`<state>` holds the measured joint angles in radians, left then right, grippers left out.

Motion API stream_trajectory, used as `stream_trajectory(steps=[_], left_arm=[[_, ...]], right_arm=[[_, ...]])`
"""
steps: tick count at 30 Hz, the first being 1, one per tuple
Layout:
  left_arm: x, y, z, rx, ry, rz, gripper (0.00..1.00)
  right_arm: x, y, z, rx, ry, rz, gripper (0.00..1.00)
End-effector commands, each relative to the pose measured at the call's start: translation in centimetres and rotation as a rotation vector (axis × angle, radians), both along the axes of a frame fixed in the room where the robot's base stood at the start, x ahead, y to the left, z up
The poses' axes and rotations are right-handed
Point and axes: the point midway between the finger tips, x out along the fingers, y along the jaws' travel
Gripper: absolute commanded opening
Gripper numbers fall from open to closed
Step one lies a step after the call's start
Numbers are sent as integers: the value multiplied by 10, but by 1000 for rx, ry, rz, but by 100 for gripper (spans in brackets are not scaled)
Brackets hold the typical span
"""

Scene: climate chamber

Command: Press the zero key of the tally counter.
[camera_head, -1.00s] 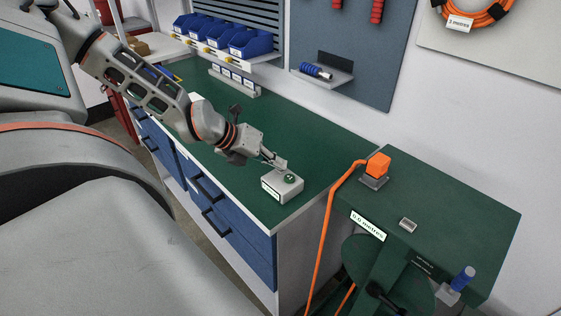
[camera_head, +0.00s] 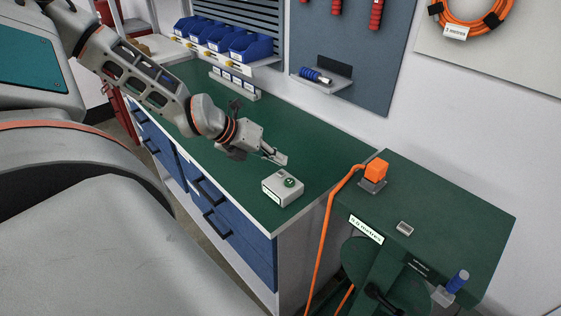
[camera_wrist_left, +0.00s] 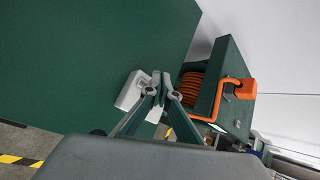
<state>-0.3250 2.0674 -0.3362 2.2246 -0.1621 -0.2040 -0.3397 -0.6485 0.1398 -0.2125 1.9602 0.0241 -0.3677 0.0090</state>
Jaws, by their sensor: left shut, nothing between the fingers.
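A small light-grey box with a round green key (camera_head: 290,182) on top, which looks like the tally counter (camera_head: 271,193), stands near the front right corner of the green bench. A small pale display is on its front; I cannot read it. My left gripper (camera_head: 281,160) is shut and empty, its tips just above and behind the box, apart from the key. In the left wrist view, the box (camera_wrist_left: 131,90) lies left of the closed fingertips (camera_wrist_left: 164,80), partly hidden by a finger. My right gripper is not in view.
A green cabinet (camera_head: 470,215) with an orange cable (camera_head: 327,225), an orange block (camera_head: 376,168) and a metres sign (camera_head: 366,229) stands right of the bench. Blue bins (camera_head: 250,46) are at the back. The bench top (camera_head: 320,150) around the box is mostly clear.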

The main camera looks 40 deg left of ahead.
Motion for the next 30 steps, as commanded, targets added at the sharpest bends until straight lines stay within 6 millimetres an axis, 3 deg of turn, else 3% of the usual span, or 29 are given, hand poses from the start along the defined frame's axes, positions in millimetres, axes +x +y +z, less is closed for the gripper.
stream_trajectory(steps=[10, 30], left_arm=[[0, 0, 34, 1, -1, 0, 0], [0, 0, 34, 0, 0, 0, 0]], right_arm=[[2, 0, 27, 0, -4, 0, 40], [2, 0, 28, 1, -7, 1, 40]])
